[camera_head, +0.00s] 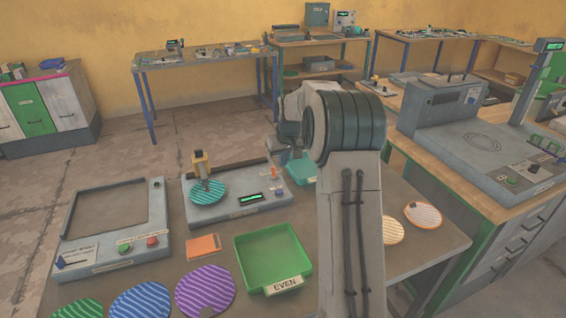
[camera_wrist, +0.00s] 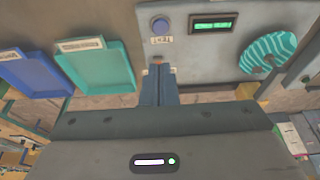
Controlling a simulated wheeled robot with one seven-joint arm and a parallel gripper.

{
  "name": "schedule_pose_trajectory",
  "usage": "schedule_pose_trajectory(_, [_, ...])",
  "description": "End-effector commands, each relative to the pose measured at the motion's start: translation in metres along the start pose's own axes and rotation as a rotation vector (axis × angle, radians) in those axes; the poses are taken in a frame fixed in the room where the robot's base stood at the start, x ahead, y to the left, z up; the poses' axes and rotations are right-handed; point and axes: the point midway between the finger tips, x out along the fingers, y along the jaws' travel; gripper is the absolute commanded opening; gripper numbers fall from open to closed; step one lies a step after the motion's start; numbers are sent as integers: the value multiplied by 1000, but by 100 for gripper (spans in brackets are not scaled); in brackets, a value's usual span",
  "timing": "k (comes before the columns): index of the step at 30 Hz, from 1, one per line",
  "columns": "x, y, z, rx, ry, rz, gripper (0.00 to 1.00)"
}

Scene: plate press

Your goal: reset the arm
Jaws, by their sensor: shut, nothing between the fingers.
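My arm rises through the middle of the head view and bends away from the camera. It hides my gripper's fingers there. In the wrist view my gripper (camera_wrist: 158,70) is shut and empty. Its fingertips appear just below the TEST label of the grey test device (camera_wrist: 180,50), near the round blue button (camera_wrist: 160,25); I cannot tell whether they touch it. The device also shows in the head view (camera_head: 232,211), with a lit green display (camera_head: 250,197). A teal striped plate (camera_head: 208,193) lies on it under a yellow-topped post; it also shows in the wrist view (camera_wrist: 262,52).
A green EVEN tray (camera_head: 262,250) and several striped plates, one purple (camera_head: 205,291), lie on the near table. A grey frame-like machine (camera_head: 70,250) stands left. A teal tray (camera_wrist: 98,68) and a blue tray (camera_wrist: 30,75) are beside the device. A large grey machine (camera_head: 480,150) stands right.

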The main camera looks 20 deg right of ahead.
Motion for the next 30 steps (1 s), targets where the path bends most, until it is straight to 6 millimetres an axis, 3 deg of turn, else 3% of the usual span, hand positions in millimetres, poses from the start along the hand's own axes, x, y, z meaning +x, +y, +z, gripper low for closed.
schedule_pose_trajectory(19, [-4, -3, 1, -2, 1, 1, 0])
schedule_pose_trajectory(23, [-25, -17, 14, -10, -2, 7, 0])
schedule_pose_trajectory(30, [-90, -62, 73, -25, -15, 22, 0])
